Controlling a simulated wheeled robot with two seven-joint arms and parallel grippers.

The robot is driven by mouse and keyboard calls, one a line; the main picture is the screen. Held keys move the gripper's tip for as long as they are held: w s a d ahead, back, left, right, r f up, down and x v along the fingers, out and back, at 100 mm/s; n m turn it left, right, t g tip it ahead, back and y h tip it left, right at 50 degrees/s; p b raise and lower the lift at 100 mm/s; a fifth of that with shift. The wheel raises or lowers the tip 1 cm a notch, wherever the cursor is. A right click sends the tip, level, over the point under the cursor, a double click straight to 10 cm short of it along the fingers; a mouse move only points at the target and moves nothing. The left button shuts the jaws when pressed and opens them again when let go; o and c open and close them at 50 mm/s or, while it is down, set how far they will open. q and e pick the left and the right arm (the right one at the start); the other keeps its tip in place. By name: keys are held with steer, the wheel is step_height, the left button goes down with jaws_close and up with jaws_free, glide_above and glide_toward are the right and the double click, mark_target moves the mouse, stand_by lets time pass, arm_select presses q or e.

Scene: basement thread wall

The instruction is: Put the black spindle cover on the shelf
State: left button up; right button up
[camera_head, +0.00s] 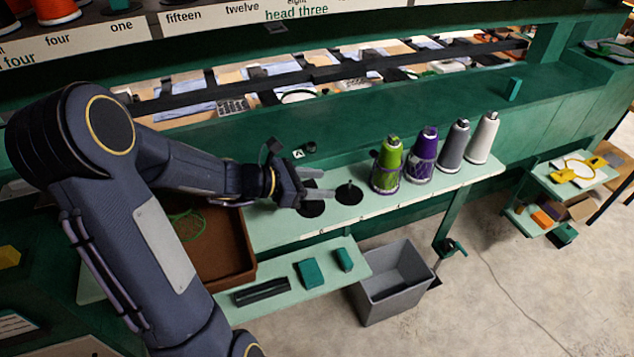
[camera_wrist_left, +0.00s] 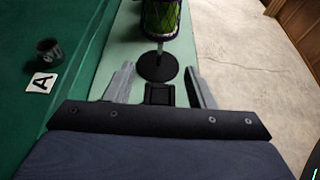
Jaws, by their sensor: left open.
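My left gripper (camera_head: 322,183) is open over the light green ledge; its two grey fingers also show in the left wrist view (camera_wrist_left: 159,70). A dark square piece (camera_wrist_left: 160,94) shows between the fingers; I cannot tell whether it is the spindle cover or part of my gripper. A small black cup-like piece (camera_head: 311,147) is by the card marked A, also in the wrist view (camera_wrist_left: 48,50); it may be the cover. A bare spindle on a black disc (camera_head: 349,194) stands just beyond the fingertips. Another black disc (camera_head: 312,208) is partly hidden below the gripper. The lower shelf (camera_head: 225,312) is pale green.
Green (camera_head: 387,165), purple (camera_head: 422,157), grey (camera_head: 453,146) and white (camera_head: 484,139) thread cones stand along the ledge. A brown tray (camera_head: 235,275) is at left. The lower shelf holds a black bar (camera_head: 262,291) and green blocks (camera_head: 311,273). A grey bin (camera_head: 392,285) stands on the floor.

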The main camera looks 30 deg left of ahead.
arm_select(q)
steer(key=v, duration=0.8)
steer(key=s+d+r+m+g, duration=0.35)
steer(key=s+d+m, duration=0.35)
steer(key=d+m, duration=0.25)
steer(key=s+f+m+y, duration=0.1)
steer(key=s+m+y, duration=0.1)
steer(key=s+m, duration=0.3)
steer(key=s+d+f+m+g+y, duration=0.1)
steer(key=s+m+y, duration=0.2)
steer(key=m, duration=0.8)
steer(key=s, duration=0.2)
steer(key=shift+s+d+f+m, duration=0.25)
steer(key=shift+s+f+m, duration=0.1)
steer(key=shift+s+f, duration=0.05)
